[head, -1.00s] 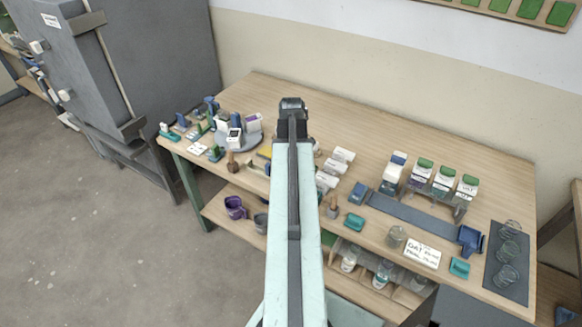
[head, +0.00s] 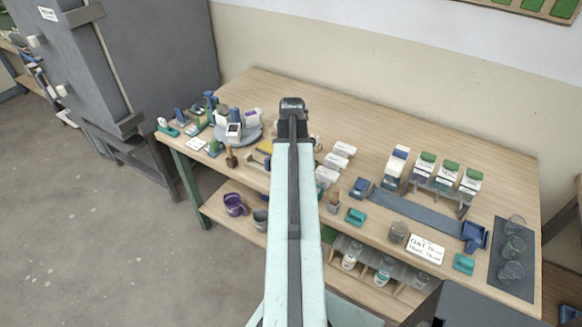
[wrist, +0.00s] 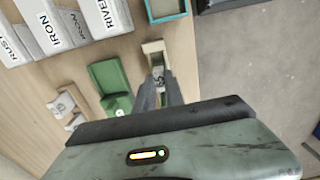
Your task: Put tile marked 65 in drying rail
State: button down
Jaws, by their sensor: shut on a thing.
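In the wrist view my gripper (wrist: 161,92) is shut on a small pale tile (wrist: 159,74). Dark marks show on the tile's face; a "5" seems readable, but the fingers cover part of it. A cream block-like piece (wrist: 153,49) lies just beyond the fingertips; I cannot tell whether it is touching the tile. A green holder (wrist: 108,82) stands to the left of the fingers. Another pale marked piece (wrist: 64,104) is farther left, its mark too small to read. I cannot tell which piece is the drying rail. In the head view my arm hides the gripper.
White boxes labelled IRON (wrist: 55,30) and RIVER stand at the wrist view's upper left. A teal-edged tray (wrist: 165,8) is at the top. The table edge and grey floor (wrist: 240,60) lie right.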

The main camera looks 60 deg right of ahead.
jog(key=shift+f+b, duration=0.3)
jog(key=shift+f, duration=0.05)
jog(key=c, duration=1.3)
grip_release()
jog(key=shift+c, duration=0.2)
jog(key=shift+r, duration=0.1)
notch_tip(320, 180, up, 7)
jog(key=p, duration=0.7)
jog(key=shift+r, duration=0.1)
